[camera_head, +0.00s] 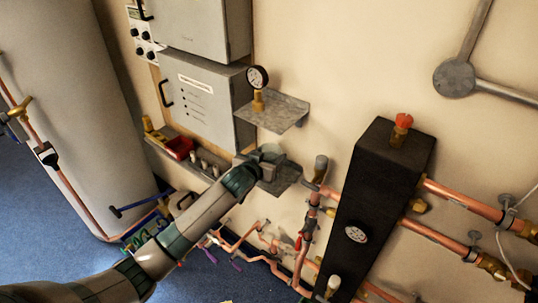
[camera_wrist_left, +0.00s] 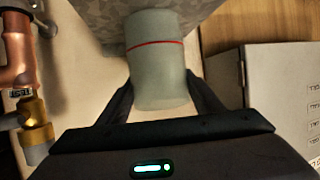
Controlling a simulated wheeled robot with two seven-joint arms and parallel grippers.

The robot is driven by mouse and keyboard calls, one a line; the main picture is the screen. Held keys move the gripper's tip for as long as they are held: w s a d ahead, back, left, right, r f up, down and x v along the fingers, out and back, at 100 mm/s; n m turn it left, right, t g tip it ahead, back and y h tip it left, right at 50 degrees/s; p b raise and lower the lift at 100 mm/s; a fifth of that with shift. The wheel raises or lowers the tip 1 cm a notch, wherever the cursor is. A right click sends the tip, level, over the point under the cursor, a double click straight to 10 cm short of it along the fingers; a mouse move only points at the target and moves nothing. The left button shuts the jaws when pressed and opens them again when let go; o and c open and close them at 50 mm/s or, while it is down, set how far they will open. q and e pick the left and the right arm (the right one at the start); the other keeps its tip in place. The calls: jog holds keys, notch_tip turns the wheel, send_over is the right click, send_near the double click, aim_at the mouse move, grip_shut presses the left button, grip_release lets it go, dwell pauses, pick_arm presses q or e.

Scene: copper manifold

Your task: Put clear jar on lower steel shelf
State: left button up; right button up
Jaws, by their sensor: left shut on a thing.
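The clear jar (camera_wrist_left: 157,70), pale grey-green with a thin red line around it, is between the fingers of my left gripper (camera_wrist_left: 158,95) in the left wrist view. The gripper is shut on it. In the head view my left gripper (camera_head: 262,163) is at the lower steel shelf (camera_head: 287,180), and the top of the jar (camera_head: 271,151) shows beyond it. The arm hides part of the shelf, so I cannot tell whether the jar touches it. In the left wrist view a grey mottled plate (camera_wrist_left: 100,16), apparently a shelf, lies behind the jar. My right gripper is not in view.
An upper steel shelf (camera_head: 283,120) with a pressure gauge (camera_head: 257,78) hangs above. Grey cabinets (camera_head: 209,107) are to the left. Copper pipes (camera_head: 309,230) and a black block (camera_head: 372,190) stand close on the right. A tool ledge (camera_head: 165,150) is lower left.

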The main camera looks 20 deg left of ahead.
pick_arm(q)
jog(key=o, duration=1.5)
jog(key=shift+f, duration=0.1)
jog(key=shift+s+r, duration=0.35)
jog(key=shift+s, duration=0.3)
jog(key=b+v, duration=0.2)
jog(key=v, duration=0.8)
jog(key=shift+s+a+r+b, duration=0.1)
jog(key=shift+s+r+b, duration=0.05)
jog(key=shift+s+b, duration=0.2)
